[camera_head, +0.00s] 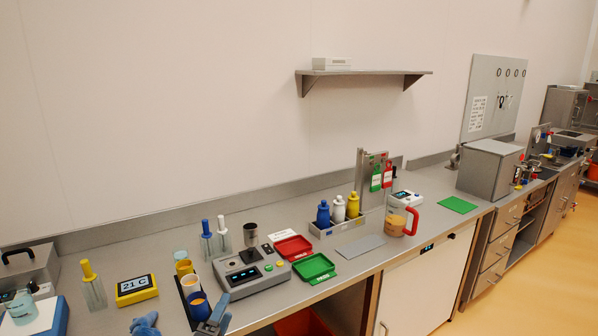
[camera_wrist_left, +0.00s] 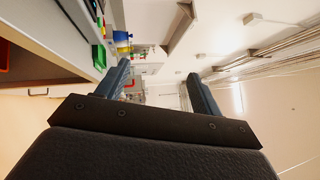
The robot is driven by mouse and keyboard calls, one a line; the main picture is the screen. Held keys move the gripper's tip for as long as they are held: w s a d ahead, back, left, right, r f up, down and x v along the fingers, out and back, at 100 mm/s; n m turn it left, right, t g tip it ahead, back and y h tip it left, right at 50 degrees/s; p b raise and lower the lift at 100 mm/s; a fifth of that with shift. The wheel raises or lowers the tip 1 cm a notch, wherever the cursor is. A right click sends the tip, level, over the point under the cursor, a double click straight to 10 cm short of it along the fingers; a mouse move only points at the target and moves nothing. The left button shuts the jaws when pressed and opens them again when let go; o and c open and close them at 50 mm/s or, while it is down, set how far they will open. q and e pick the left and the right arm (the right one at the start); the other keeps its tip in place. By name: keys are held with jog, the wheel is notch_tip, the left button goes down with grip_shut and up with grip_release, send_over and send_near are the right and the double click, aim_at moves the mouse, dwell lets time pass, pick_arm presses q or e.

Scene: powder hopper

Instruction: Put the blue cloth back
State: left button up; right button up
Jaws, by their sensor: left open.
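A crumpled blue item (camera_head: 146,324), which looks like the blue cloth, lies at the bottom edge of the head view, near the counter's front. It is partly cut off by the frame. My left gripper (camera_head: 214,312) shows at the bottom of the head view, to the right of the blue item and in front of the yellow and blue cups. In the left wrist view my left gripper (camera_wrist_left: 160,84) has its fingers spread apart with nothing between them. No cloth can be made out in the left wrist view. My right gripper is not in view.
On the counter stand a grey device (camera_head: 250,271), a red tray (camera_head: 293,247), a green tray (camera_head: 314,267), a yellow-framed display (camera_head: 136,289) and a bottle rack (camera_head: 345,226). A jug with a red handle (camera_head: 396,222) stands further right. A grey mat (camera_head: 361,246) lies bare.

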pick_arm(q)
jog(key=s+a+f+n+g+y, duration=0.4)
jog(key=s+a+f+n+y, duration=0.15)
jog(key=f+n, duration=0.45)
jog(key=s+d+f+n+g, duration=0.1)
jog(key=s+f+n+g, duration=0.5)
jog(key=s, duration=0.6)
jog(key=s+d+f+n+g, duration=0.1)
jog(key=s+f+n+g, duration=0.6)
jog(key=s, duration=0.6)
notch_tip(320, 180, down, 27)
jog(key=w+d+m, duration=0.1)
jog(key=w+m, duration=0.1)
jog(key=s+f, duration=0.4)
jog(key=f, duration=0.7)
jog(key=s+f+g+b, duration=0.1)
jog(key=s+f, duration=0.2)
jog(key=f, duration=0.9)
jog(key=shift+s+d+f+m+h, duration=0.2)
jog(key=shift+s+m+h, duration=0.1)
jog(key=shift+s+h, duration=0.15)
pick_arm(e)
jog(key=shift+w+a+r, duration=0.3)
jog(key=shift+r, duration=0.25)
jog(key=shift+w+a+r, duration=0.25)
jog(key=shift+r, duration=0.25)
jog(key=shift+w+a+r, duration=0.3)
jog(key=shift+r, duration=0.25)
